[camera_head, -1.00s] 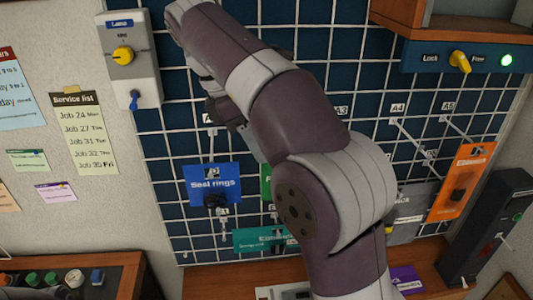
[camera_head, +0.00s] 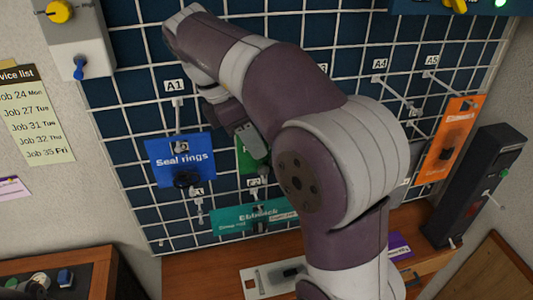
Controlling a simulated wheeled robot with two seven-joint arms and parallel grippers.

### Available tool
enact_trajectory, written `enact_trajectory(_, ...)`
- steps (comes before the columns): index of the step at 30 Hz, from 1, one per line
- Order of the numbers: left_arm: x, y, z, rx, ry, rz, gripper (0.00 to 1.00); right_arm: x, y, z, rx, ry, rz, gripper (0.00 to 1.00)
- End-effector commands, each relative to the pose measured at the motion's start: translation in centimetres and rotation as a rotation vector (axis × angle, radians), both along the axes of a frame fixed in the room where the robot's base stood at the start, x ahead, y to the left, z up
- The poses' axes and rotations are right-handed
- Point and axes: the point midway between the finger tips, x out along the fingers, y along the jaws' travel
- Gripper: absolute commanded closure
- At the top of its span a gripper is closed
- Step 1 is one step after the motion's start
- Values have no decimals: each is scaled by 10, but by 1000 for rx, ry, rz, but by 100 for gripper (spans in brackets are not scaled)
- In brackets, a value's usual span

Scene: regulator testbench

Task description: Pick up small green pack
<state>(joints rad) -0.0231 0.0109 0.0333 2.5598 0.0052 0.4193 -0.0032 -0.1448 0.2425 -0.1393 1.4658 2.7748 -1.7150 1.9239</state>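A small green pack (camera_head: 242,160) hangs on the blue grid board, just right of the blue Seal rings pack (camera_head: 180,160). Most of it is hidden behind my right gripper (camera_head: 252,142). My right arm comes up from the bottom and bends over the board, so its gripper points down in front of the green pack. The fingers are small and partly covered by the arm, so I cannot tell whether they are open or touch the pack. My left gripper is not in view.
A wide teal pack (camera_head: 230,219) hangs below the green one. An orange pack (camera_head: 446,140) hangs at the right on long hooks. A black upright device (camera_head: 478,185) stands on the wooden bench at the right. A white plate (camera_head: 262,281) lies on the bench beside my arm.

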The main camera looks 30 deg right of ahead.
Motion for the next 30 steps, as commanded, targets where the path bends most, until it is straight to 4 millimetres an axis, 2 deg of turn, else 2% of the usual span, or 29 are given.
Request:
enact_trajectory(6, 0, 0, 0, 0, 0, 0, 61, 0, -1, -2, 0, 0, 0, 65)
enact_trajectory(8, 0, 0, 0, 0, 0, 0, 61, 0, -1, -2, 0, 0, 0, 81)
enact_trajectory(9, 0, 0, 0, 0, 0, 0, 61, 0, -1, -2, 0, 0, 0, 94)
enact_trajectory(10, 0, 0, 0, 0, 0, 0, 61, 0, -1, -2, 0, 0, 0, 100)
enact_trajectory(20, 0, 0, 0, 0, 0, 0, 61, 0, -1, -1, 0, -1, 0, 100)
enact_trajectory(25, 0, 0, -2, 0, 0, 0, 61, 1, -1, 12, 0, -3, 0, 100)
enact_trajectory(30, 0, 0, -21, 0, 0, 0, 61, -32, 7, 8, 0, -3, 1, 100)
